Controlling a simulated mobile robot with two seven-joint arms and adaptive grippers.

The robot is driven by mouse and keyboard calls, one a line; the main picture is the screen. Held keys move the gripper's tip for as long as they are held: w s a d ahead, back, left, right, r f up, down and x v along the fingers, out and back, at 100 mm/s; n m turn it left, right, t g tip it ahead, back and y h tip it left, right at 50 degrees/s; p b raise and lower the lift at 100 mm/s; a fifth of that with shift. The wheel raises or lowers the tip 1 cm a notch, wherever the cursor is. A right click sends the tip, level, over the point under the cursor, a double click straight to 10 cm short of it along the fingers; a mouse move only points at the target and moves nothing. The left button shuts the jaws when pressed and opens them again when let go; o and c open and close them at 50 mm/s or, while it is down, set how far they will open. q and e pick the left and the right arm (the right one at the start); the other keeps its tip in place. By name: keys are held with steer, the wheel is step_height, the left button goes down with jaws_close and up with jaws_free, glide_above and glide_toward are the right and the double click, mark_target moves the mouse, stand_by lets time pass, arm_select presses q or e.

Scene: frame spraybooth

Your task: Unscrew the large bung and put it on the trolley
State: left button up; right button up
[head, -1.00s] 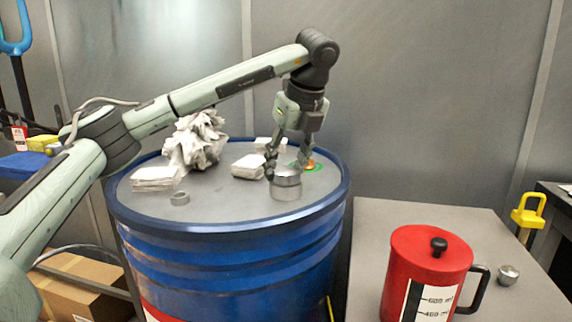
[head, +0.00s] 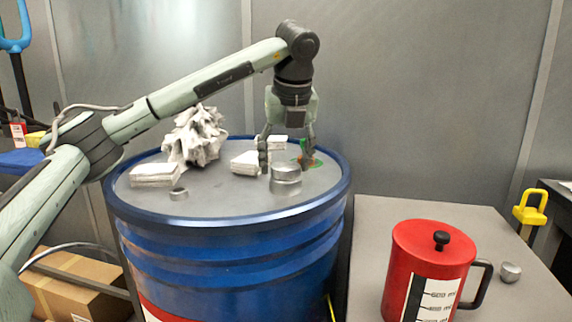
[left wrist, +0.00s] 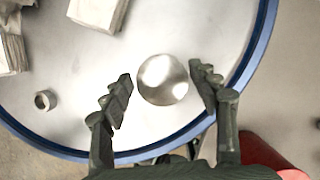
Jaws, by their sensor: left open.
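The large bung (head: 286,172) is a round silvery cap on a short metal neck, upright on top of the blue drum (head: 230,245). In the left wrist view the bung (left wrist: 163,80) shows from above as a shiny disc. My left gripper (head: 287,156) is open above it, fingers pointing down. In the left wrist view its fingers (left wrist: 161,88) stand on either side of the bung with visible gaps. The grey flat top of what looks like the trolley (head: 385,212) is right of the drum. My right gripper is not seen.
The drum lid holds crumpled white cloth (head: 196,138), folded white stacks (head: 155,175), a small metal ring (head: 179,194) and an orange-and-green fitting (head: 311,161).

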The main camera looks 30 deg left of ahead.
arm_select(q)
steer(key=m+h, duration=0.1)
steer(key=m, duration=0.2)
steer(key=shift+t, duration=0.3)
steer(key=m+h, duration=0.1)
steer(key=m, duration=0.2)
steer(key=m+h, duration=0.1)
steer(key=m, duration=0.2)
steer(key=shift+r+m, duration=0.1)
steer(key=shift+m, duration=0.2)
steer(key=shift+m+h+p, duration=0.5)
steer(key=shift+m+p, duration=0.15)
steer(key=shift+m, duration=0.75)
steer(key=shift+w+m+h, duration=0.1)
steer(key=shift+m+h, duration=0.5)
steer(key=shift+m, duration=0.4)
steer(key=m+g+h, duration=0.1)
steer(key=m, duration=0.2)
steer(key=m+g, duration=0.1)
steer(key=m, duration=0.2)
steer(key=m+g+h, duration=0.1)
steer(key=m, duration=0.2)
